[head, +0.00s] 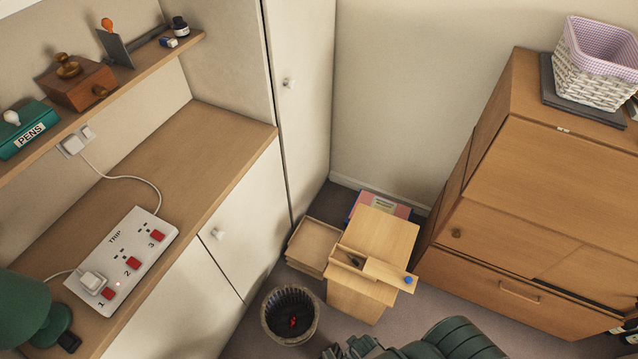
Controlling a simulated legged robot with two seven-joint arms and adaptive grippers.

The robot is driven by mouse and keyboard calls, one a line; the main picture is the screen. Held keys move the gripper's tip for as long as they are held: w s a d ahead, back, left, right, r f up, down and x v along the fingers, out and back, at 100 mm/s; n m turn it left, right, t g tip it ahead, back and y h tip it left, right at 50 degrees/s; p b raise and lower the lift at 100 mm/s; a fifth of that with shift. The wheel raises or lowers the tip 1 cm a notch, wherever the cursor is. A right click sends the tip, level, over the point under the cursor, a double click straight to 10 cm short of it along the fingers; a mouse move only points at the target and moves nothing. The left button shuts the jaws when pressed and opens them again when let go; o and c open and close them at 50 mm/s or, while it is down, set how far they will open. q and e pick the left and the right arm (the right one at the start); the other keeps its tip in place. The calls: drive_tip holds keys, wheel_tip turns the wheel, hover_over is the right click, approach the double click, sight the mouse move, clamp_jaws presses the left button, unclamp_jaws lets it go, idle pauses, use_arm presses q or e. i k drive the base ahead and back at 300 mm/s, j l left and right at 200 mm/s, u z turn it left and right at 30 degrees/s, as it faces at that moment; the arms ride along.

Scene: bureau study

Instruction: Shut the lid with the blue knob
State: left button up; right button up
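A light wooden box (349,251) sits on a small wooden cabinet (356,301) on the floor. Its flat lid (388,273) bears a blue knob (408,280) near the right end. The lid sits toward the right and overhangs that side. The left part of the box is uncovered, and something dark shows inside. My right gripper (350,348) is at the bottom edge, below the cabinet in the picture and apart from the lid. Its fingers are partly cut off, so its opening is unclear. My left gripper is not in view.
A dark waste basket (290,316) stands left of the cabinet. An open wooden tray or drawer (312,246) juts out at its left. A large wooden bureau (520,240) stands right. A desk (200,160) with a power strip (122,260) fills the left.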

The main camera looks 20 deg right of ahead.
sight(400, 278)
drive_tip(key=k+z, duration=0.15)
drive_tip(key=z, duration=1.55)
